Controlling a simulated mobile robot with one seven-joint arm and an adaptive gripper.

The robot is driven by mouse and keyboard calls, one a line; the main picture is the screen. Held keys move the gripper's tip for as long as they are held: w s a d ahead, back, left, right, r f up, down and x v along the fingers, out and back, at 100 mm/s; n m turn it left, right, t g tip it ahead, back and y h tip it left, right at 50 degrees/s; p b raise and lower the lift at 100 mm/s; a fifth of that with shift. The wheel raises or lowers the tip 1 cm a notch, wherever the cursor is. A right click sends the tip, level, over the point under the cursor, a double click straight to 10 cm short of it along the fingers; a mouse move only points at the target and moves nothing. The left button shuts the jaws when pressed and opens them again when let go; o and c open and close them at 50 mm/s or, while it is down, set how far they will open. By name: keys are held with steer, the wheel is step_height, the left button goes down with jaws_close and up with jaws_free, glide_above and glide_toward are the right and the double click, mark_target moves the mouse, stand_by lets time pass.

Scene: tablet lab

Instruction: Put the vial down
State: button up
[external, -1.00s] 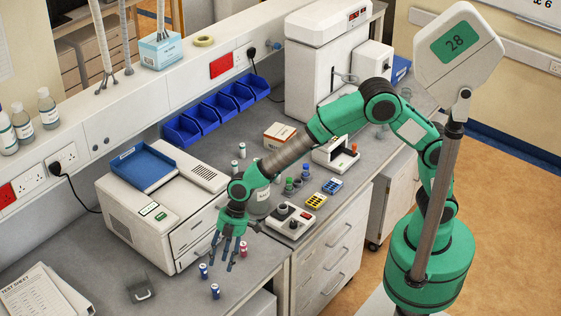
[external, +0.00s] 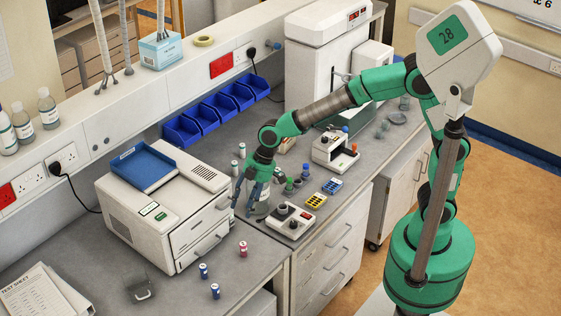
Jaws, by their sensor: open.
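Three small capped vials stand on the front left bench: a red vial (external: 243,248), a blue vial (external: 203,270) and another blue vial (external: 215,291). They stand apart from each other and look upright. My gripper (external: 247,205) is open, with its fingers pointing down.
A white drawer machine (external: 150,220) stands left of my gripper. A small white device (external: 290,221), a yellow block (external: 315,201) and a blue block (external: 332,186) lie to its right. Blue bins (external: 205,118) line the wall. A metal-handled item (external: 140,289) lies at the front left.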

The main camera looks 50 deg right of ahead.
steer(key=s+d+r+m+t, duration=0.15)
steer(key=d+r, duration=0.25)
steer(key=d, duration=0.4)
steer(key=s+d+r+m+h, duration=0.1)
steer(key=s+d+r+m, duration=0.25)
steer(key=d, duration=0.55)
steer(key=s+d+r+m+t, duration=0.15)
steer(key=d+r, duration=0.25)
steer(key=d, duration=0.4)
steer(key=s+d+m+h, duration=0.3)
steer(key=s+d+m, duration=0.4)
steer(key=s+d, duration=0.9)
steer(key=d, duration=0.3)
steer(key=shift+s+r+t, duration=0.35)
steer(key=shift+s+t, duration=0.05)
steer(key=shift+f+b, duration=0.3)
